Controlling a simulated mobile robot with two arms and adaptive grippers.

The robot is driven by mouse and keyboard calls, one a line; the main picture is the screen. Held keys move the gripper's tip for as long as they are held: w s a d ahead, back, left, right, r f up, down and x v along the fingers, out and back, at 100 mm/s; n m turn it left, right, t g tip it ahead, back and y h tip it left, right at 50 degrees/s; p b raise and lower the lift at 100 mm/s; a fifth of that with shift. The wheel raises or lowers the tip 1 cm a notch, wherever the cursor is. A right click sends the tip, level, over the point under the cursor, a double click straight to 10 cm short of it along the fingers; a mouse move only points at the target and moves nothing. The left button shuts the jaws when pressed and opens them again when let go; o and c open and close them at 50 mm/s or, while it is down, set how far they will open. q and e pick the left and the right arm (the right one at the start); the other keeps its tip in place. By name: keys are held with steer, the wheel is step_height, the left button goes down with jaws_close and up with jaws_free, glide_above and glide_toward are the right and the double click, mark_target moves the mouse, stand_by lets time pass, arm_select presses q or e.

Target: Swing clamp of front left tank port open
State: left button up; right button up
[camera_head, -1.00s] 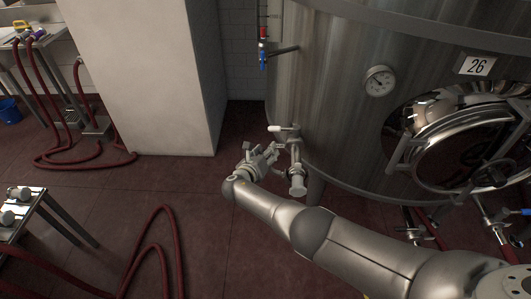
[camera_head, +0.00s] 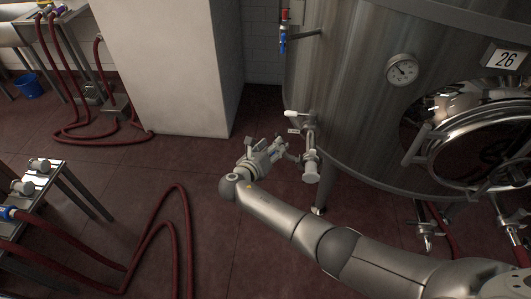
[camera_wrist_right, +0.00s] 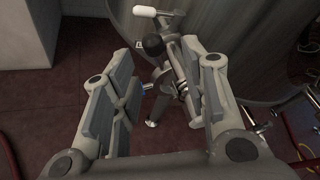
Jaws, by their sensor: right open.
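The steel tank (camera_head: 345,95) stands at the right in the head view. Its front left port (camera_head: 311,165) sticks out low on the left side, under a valve with a white handle (camera_head: 296,114). The port fitting (camera_wrist_right: 172,62) also shows in the right wrist view, with a round black knob (camera_wrist_right: 153,44) on it. My right gripper (camera_head: 283,148) is just left of the port. In the right wrist view its fingers (camera_wrist_right: 158,72) are spread and empty, with the fitting beyond and partly between them. I cannot tell how the clamp stands. My left gripper is not in view.
A gauge (camera_head: 402,69) and a round hatch (camera_head: 480,145) are on the tank to the right. A red hose (camera_head: 182,230) lies on the floor to the left, beside a small table (camera_head: 50,185). A white pillar (camera_head: 170,65) stands behind. The floor around my gripper is clear.

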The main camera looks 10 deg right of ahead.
steer(key=shift+v, duration=1.95)
steer(key=s+d+f+m+g+y, duration=0.25)
steer(key=s+f, duration=0.35)
steer(key=f, duration=0.4)
steer(key=s+d+f+m+g+y, duration=0.15)
steer(key=s+f+m, duration=0.35)
steer(key=f, duration=0.5)
steer(key=s+d+f+m+g+y, duration=0.1)
steer(key=s+f+m+g, duration=0.2)
steer(key=s+f, duration=0.6)
steer(key=s+d+f+m+g+y, duration=0.1)
steer(key=s+f+m, duration=0.4)
steer(key=s, duration=0.6)
steer(key=s+d+f+m+g+y+b, duration=0.1)
steer(key=s+d+f+m+y, duration=0.1)
steer(key=s+f+m, duration=0.4)
steer(key=s+d+f+m+g+y, duration=0.1)
steer(key=s+d+f+m, duration=0.2)
steer(key=s+m, duration=0.7)
steer(key=s+f, duration=0.2)
steer(key=s, duration=0.5)
steer(key=shift+s+d+f+g, duration=0.15)
steer(key=shift+s+d+g, duration=0.1)
steer(key=shift+s+g, duration=0.05)
